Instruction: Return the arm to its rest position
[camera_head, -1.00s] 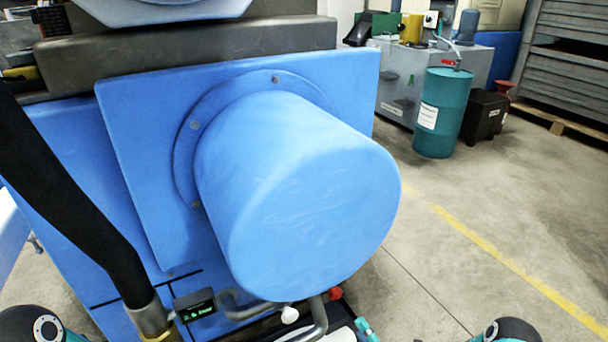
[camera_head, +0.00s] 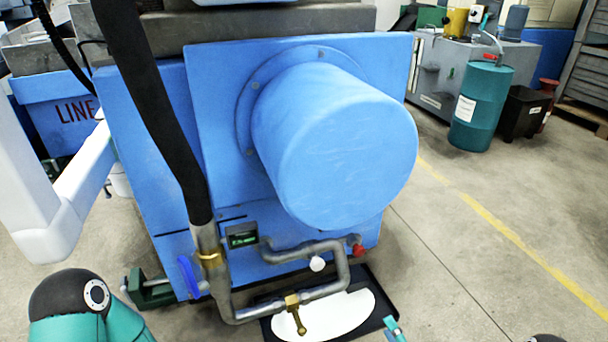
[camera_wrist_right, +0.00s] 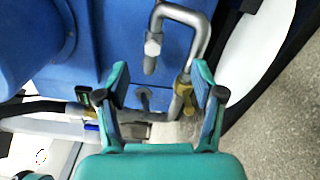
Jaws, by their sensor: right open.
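My right gripper (camera_wrist_right: 160,78) shows in the right wrist view with its two teal fingers spread apart and nothing held between them. Beyond the fingers is a bent grey pipe (camera_wrist_right: 186,20) with a brass valve (camera_wrist_right: 185,88), seen close to the right-hand finger; I cannot tell whether they touch. In the head view only a small teal tip of the right gripper (camera_head: 393,329) shows at the bottom edge, right of the pipe (camera_head: 343,270) and brass valve (camera_head: 295,312). My left arm's teal and black joint is at lower left; my left gripper is out of view.
A blue machine (camera_head: 300,60) with a large blue cylinder (camera_head: 345,150) fills the centre. A black tray (camera_head: 380,300) with white liquid lies below the pipe. A teal drum (camera_head: 482,105) stands at the back right.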

